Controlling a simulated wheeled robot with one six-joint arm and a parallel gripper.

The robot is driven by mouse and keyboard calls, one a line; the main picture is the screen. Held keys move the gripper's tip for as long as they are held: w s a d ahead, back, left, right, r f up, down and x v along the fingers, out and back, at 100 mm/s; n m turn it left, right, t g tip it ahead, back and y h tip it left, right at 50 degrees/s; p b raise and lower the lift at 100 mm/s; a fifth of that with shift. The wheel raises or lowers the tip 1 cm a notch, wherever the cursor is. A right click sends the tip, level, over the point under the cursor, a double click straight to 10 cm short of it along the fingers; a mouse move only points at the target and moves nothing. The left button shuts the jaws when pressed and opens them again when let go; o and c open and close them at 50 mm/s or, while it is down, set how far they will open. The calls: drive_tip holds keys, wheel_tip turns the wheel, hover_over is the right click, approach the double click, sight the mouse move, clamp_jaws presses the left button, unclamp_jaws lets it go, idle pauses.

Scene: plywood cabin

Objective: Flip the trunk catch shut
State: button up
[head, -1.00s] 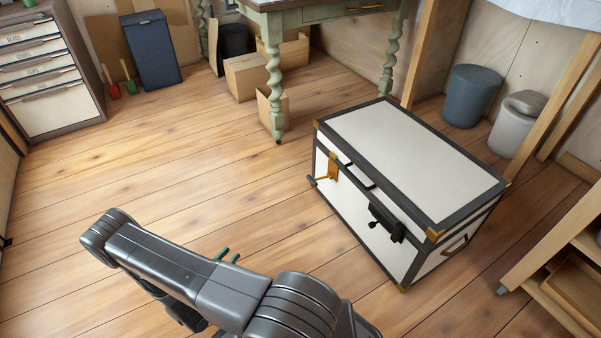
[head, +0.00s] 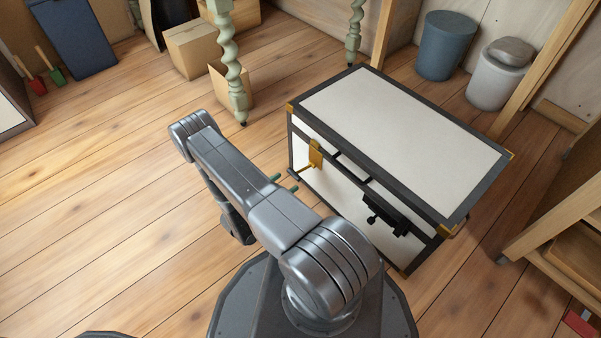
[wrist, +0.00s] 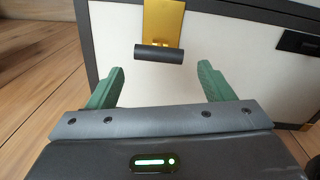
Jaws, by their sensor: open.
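The white trunk (head: 390,130) with dark edging has its lid down. Its brass catch (head: 315,153) is on the front face near the left end, with a lever jutting outward from the trunk. In the wrist view the brass catch (wrist: 163,22) is at top centre, with a dark crossbar (wrist: 159,53) at its near end. My gripper (head: 285,183) is open and empty, its green fingertips in front of the catch. In the wrist view the open fingers (wrist: 160,70) point toward the trunk front, one on each side of the crossbar and apart from it.
A black latch (head: 388,212) and a dark handle (head: 352,166) are also on the trunk front. Cardboard boxes (head: 195,47) and turned green table legs (head: 228,70) stand behind. Grey bins (head: 445,45) stand at back right. The floor left of my arm is clear.

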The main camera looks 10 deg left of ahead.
sight(300, 171)
drive_tip(key=b+x, duration=0.1)
drive_tip(key=x, duration=0.7)
drive_tip(key=shift+w+b, duration=0.15)
drive_tip(key=shift+b, duration=0.25)
drive_tip(key=c, duration=1.4)
drive_tip(key=shift+d, duration=0.1)
